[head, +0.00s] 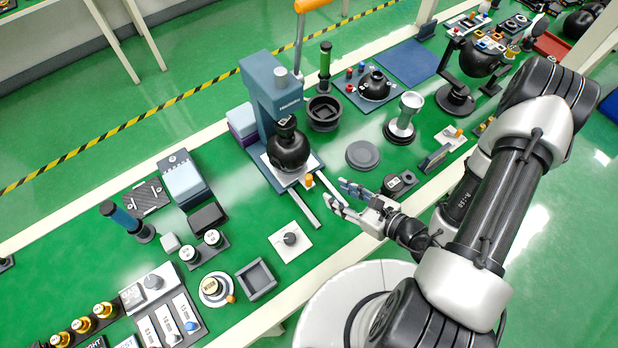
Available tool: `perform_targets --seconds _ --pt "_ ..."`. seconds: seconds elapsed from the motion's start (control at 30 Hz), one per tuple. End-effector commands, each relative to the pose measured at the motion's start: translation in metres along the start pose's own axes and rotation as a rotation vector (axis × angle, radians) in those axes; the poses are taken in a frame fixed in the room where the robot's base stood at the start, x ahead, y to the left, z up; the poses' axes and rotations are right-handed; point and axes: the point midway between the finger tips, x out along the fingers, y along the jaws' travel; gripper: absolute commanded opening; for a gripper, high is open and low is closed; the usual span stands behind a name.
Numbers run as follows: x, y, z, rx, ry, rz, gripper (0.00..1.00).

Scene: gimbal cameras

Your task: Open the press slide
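The blue press (275,95) stands on the green table at the centre, with an orange-tipped lever rising at its back right. Its slide (272,172) is a pale plate low at the press front, with a black round gimbal camera (289,150) on it. A small orange knob (309,181) sits at the slide's front edge. Two rails (306,209) stick out from the press toward the table's front edge. My gripper (338,194) is open and empty, just right of the knob and near the right rail, apparently apart from the knob. The exact gap and height cannot be told.
A grey round disc (362,154) lies right of the press, and a small black device (399,184) sits close to my gripper's right. A white plate with a black knob (290,239) lies in front of the rails. Bare green table surrounds the rail ends.

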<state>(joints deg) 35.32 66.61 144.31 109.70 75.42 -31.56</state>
Motion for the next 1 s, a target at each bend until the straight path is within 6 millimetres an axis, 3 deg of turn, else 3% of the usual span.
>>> perform_targets --seconds 0.6,0.8,1.0 --pt "0.105 0.001 0.000 -0.004 -0.002 0.004 0.38" --pt "0.120 0.001 0.000 -0.002 -0.001 0.001 0.38" --pt "0.122 0.000 0.001 -0.001 -0.001 0.000 0.38"
